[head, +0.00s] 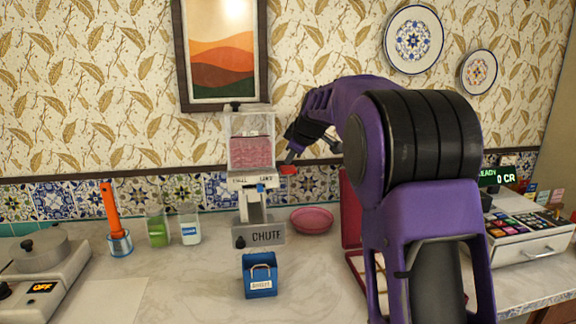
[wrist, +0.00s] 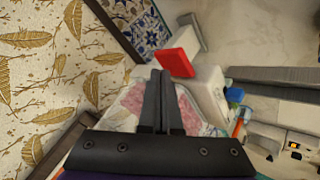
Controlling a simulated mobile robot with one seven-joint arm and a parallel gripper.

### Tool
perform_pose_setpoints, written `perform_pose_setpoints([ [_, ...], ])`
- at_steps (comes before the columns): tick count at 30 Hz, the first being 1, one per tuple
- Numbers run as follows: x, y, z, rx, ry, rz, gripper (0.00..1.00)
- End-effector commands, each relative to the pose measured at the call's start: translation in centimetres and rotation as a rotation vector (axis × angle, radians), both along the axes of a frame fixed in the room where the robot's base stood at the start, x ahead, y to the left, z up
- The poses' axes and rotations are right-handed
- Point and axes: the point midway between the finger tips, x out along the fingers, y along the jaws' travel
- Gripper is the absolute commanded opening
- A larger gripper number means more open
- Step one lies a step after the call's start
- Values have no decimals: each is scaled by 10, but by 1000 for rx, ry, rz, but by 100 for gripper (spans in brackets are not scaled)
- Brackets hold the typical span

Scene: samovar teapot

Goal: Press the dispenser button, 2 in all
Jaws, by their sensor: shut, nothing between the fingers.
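The dispenser (head: 249,180) stands on the counter by the back wall. It has a clear hopper (head: 250,150) of pink grains and a grey plate marked CHUTE. A red button (head: 288,169) sticks out on its right side, and it also shows in the wrist view (wrist: 177,62). My gripper (head: 290,157) is shut and empty, with its fingertips (wrist: 161,74) just above and beside the button. I cannot tell whether they touch it. A blue labelled bin (head: 260,276) stands on the counter in front of the chute.
A pink bowl (head: 312,221) sits right of the dispenser. Left of it are a white jar (head: 189,226), a green jar (head: 158,228) and a blue cup with an orange-handled tool (head: 112,215). A cash register (head: 530,238) stands at the right. The counter front is clear left of the bin.

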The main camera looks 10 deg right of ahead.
Motion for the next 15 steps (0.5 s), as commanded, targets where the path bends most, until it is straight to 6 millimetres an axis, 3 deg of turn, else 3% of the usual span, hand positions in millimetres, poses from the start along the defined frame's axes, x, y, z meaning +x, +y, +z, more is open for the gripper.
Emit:
perform_pose_setpoints([
  [15,0,0,11,0,-2,-1,0],
])
